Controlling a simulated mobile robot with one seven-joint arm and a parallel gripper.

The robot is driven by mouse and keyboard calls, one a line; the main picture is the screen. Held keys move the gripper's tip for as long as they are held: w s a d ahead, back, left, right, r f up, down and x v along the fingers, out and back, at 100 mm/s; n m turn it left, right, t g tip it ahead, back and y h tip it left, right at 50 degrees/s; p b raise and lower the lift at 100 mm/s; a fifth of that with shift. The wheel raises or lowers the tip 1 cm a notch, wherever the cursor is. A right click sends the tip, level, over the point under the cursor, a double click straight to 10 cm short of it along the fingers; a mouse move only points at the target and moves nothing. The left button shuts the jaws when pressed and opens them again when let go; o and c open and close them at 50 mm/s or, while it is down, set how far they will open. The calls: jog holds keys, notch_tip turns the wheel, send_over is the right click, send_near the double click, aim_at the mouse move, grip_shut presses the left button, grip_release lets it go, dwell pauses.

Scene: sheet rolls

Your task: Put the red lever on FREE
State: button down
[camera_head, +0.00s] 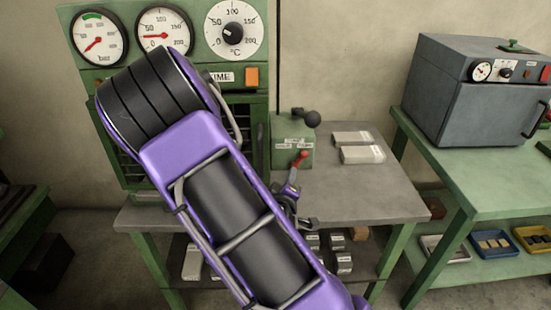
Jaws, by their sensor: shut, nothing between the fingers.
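My purple and black arm crosses the foreground and hides the area left of the lever. Whether anything touches the lever cannot be told.
A black ball handle (311,118) sits atop the green box. Pale blocks (361,154) lie on the grey bench (375,195), whose right part is otherwise clear. A green gauge panel (185,70) stands behind my arm. A grey oven (480,100) is on the right table.

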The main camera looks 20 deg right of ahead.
aim_at(304, 155)
jog(key=x, duration=1)
jog(key=shift+d+f+b, duration=0.1)
jog(key=shift+d+b, duration=0.05)
jog(key=shift+b, duration=0.2)
jog(key=shift+d+f+b, duration=0.25)
jog(key=shift+d+b, duration=0.25)
jog(key=shift+s+d+r+m, duration=0.1)
jog(key=shift+d+m, duration=0.05)
jog(key=shift+m, duration=0.25)
jog(key=shift+d, duration=0.1)
jog(key=shift+s, duration=0.15)
